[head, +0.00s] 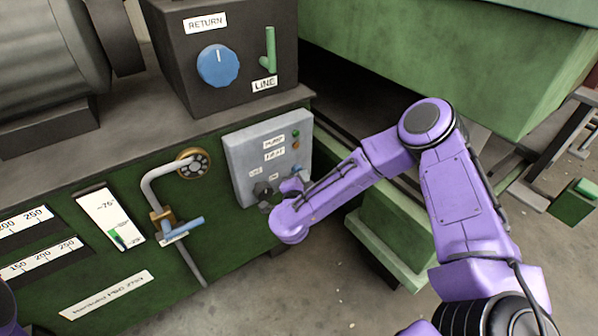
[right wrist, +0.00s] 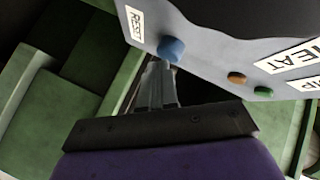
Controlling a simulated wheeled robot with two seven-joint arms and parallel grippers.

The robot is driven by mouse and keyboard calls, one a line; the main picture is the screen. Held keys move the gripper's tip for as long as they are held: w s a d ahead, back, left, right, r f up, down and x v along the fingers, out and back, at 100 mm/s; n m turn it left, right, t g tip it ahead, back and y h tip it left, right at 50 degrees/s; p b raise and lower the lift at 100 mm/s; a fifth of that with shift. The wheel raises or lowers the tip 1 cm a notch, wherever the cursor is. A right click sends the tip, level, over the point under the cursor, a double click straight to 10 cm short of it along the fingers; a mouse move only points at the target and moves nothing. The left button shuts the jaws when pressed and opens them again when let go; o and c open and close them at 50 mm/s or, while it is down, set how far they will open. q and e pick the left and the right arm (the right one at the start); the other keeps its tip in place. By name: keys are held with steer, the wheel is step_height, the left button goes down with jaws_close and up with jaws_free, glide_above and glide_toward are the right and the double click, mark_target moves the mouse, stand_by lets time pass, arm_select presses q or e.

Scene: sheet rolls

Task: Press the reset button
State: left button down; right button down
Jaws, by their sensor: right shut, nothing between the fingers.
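The blue reset button (right wrist: 172,49) sticks out of the grey control box in the right wrist view, beside a label (right wrist: 134,24) that seems to read RESET. In the head view the button (head: 297,168) is small, on the right side of the box (head: 240,165), below the lamps. My right gripper (head: 290,186) is at the lower right of the box face. In the right wrist view its fingers (right wrist: 160,66) are shut and empty, their tips right by the button; I cannot tell whether they touch it. My left gripper is not in view.
A green lamp (head: 295,133) and an orange lamp (head: 295,145) sit above the button. A dark knob (head: 262,188) is on the box's lower left. A bent pipe with a blue-handled valve (head: 182,230) stands left of the box. Green machine housing (head: 470,60) lies to the right.

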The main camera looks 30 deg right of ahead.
steer(key=shift+s+p, duration=0.4)
steer(key=shift+s, duration=0.4)
steer(key=shift+d, duration=0.1)
steer(key=s+p, duration=0.2)
steer(key=s, duration=0.3)
steer(key=shift+d, duration=0.2)
steer(key=shift+w+a, duration=0.1)
